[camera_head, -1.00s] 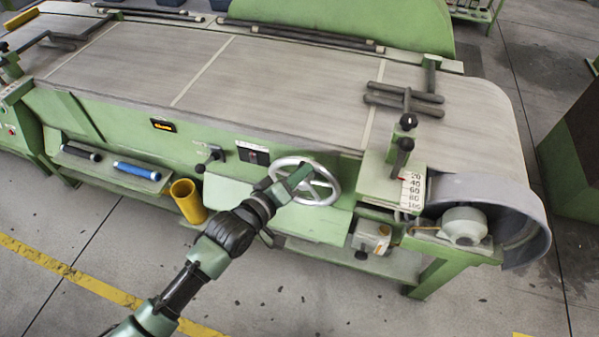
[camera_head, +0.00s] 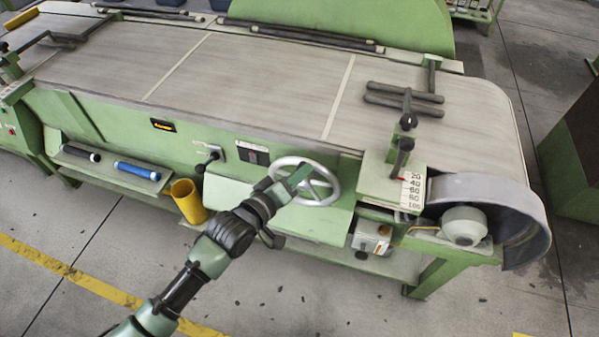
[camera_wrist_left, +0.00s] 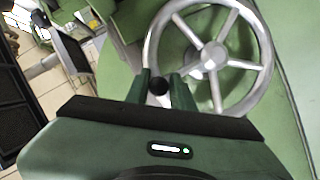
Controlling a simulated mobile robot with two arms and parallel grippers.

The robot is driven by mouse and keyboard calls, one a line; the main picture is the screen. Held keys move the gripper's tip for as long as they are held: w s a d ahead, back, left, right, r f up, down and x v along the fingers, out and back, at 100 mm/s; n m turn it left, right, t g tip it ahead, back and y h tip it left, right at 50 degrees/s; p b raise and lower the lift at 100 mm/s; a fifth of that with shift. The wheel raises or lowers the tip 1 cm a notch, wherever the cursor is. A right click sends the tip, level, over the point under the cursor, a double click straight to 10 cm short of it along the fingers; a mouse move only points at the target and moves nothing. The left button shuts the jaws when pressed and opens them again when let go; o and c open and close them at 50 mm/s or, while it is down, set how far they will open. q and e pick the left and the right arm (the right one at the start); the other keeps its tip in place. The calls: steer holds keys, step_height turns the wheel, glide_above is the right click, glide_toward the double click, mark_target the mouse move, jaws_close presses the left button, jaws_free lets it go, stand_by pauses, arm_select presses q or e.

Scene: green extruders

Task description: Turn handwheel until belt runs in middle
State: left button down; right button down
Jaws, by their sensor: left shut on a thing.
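The silver spoked handwheel (camera_head: 333,188) sits on the front of the green machine. My left gripper (camera_head: 297,178) reaches up to its left side and is shut on it. In the left wrist view the handwheel (camera_wrist_left: 262,68) fills the upper right, and my left gripper's fingers (camera_wrist_left: 163,90) are around a dark round knob at the wheel's left rim. The wide grey belt (camera_head: 270,85) lies over the machine's long top, with pale seam lines across it. A scale plate with numbers (camera_head: 412,187) stands right of the wheel. My right gripper is not in view.
A yellow cylinder (camera_head: 188,201) stands left of my arm, below the machine front. Blue and black rollers (camera_head: 137,171) lie on a low shelf. A grey drum guard (camera_head: 500,200) juts out at the right end. The floor in front is mostly clear.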

arm_select(q)
steer(key=shift+w+r, duration=0.1)
steer(key=shift+r, duration=0.3)
